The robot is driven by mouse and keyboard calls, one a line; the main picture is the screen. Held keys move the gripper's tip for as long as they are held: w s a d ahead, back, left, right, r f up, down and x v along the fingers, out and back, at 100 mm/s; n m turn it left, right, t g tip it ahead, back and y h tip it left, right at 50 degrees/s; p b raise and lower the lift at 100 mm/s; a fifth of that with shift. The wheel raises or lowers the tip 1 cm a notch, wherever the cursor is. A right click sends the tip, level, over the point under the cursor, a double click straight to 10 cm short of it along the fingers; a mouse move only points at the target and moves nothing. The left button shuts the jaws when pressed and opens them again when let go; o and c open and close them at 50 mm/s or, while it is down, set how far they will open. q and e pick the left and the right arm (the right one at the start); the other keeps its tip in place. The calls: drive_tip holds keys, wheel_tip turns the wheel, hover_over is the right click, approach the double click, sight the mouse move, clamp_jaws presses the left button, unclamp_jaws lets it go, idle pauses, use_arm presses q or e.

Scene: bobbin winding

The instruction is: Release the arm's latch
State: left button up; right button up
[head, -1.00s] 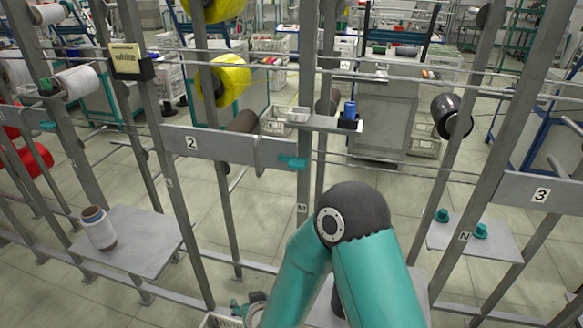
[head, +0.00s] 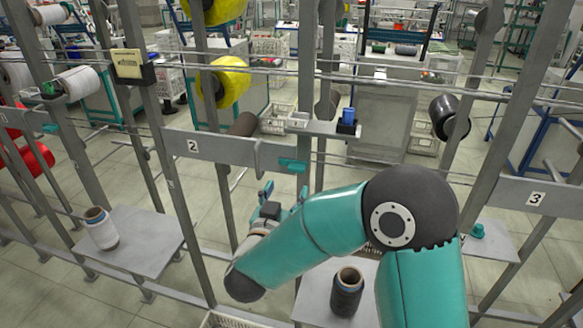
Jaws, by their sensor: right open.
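A teal latch (head: 293,165) sits at the right end of the grey arm (head: 225,150) on the rail marked 2. My right gripper (head: 284,193) is open, just below and slightly left of the latch in the picture, with its teal-tipped fingers pointing up. Nothing shows between the fingers. They look apart from the latch, but the exact depth gap cannot be told. My left gripper is not in view.
A dark bobbin (head: 347,292) stands on the shelf (head: 315,290) below my right arm. Upright posts and thin rods surround the latch. A small ledge (head: 325,127) with a blue item (head: 348,116) is above.

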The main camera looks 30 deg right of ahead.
sight(296, 170)
drive_tip(key=p+x, duration=0.2)
drive_tip(key=x, duration=0.6)
drive_tip(key=shift+w+d, duration=0.25)
drive_tip(key=shift+w, duration=0.1)
